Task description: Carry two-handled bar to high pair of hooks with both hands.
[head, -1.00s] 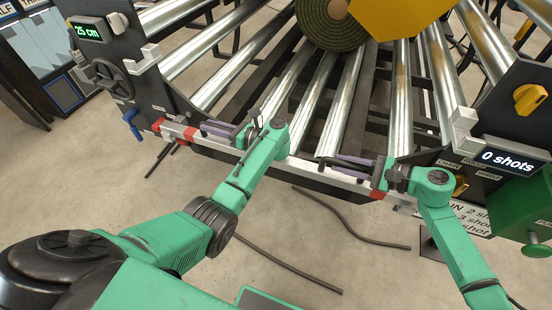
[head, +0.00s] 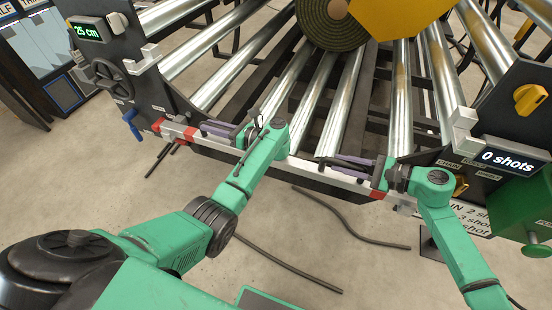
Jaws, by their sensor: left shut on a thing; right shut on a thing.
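The two-handled bar (head: 313,172) is a long pale metal bar with red bands near its ends. It runs across the front of the roller machine, sloping down to the right in the head view. My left gripper (head: 240,134) is shut on its left purple-grey handle (head: 217,129). My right gripper (head: 382,172) is shut on its right handle (head: 352,161). A pale bracket, seemingly a high hook, shows on the left side plate (head: 149,57) and another on the right one (head: 463,126). Whether the bar touches lower supports is unclear.
A turf roll (head: 330,25) and a yellow plate (head: 400,15) sit over the metal rollers (head: 340,95). A blue knob (head: 132,125), a yellow knob (head: 529,98) and a green box (head: 525,200) stick out at the sides. Dark hoses (head: 350,222) lie on the floor.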

